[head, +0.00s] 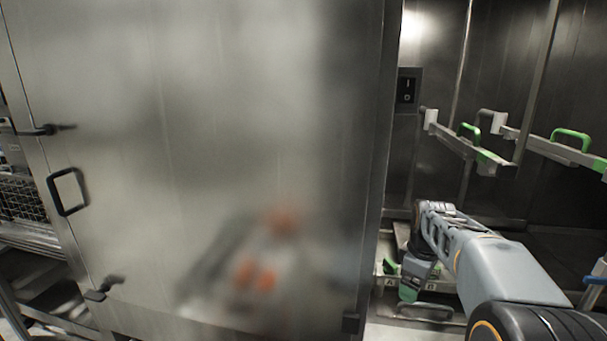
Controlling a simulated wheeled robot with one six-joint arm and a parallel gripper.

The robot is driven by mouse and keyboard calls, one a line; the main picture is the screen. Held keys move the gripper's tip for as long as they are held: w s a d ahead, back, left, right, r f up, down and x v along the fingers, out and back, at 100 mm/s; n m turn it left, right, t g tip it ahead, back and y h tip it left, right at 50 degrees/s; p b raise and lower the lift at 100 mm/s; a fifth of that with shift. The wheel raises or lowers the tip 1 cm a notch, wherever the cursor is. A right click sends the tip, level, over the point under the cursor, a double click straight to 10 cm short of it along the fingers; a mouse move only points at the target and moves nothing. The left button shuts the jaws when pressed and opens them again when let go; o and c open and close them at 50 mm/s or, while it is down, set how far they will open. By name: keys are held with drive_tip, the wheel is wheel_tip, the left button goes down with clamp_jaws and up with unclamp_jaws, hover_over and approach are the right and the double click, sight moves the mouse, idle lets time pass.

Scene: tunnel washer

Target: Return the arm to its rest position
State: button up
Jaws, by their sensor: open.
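My arm (500,270) reaches in from the bottom right of the head view. Its forearm runs up and left, then the wrist bends down beside the right edge of the steel door. My gripper (410,290) is at the low end of the wrist, small and partly hidden. It is open, and I see nothing held in it. It is close to a low pale frame with green parts (389,266); I cannot tell whether they touch.
A large steel door (200,150) with a black handle (68,192) fills the left and middle. A power switch (407,91) is on the wall. Rails with green handles (571,137) stick out at right. A wire basket (22,200) stands at far left.

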drive_tip(key=s+a+f+m+t, duration=0.1)
drive_tip(key=s+a+m, duration=0.3)
drive_tip(key=s, duration=0.4)
drive_tip(key=s+a+f+m+t, duration=0.1)
drive_tip(key=s+a+m+t, duration=0.1)
drive_tip(key=s+a+m, duration=0.3)
drive_tip(key=s, duration=0.4)
drive_tip(key=shift+a+m+t, duration=0.25)
drive_tip(key=shift+m+t, duration=0.05)
drive_tip(key=shift+c, duration=0.2)
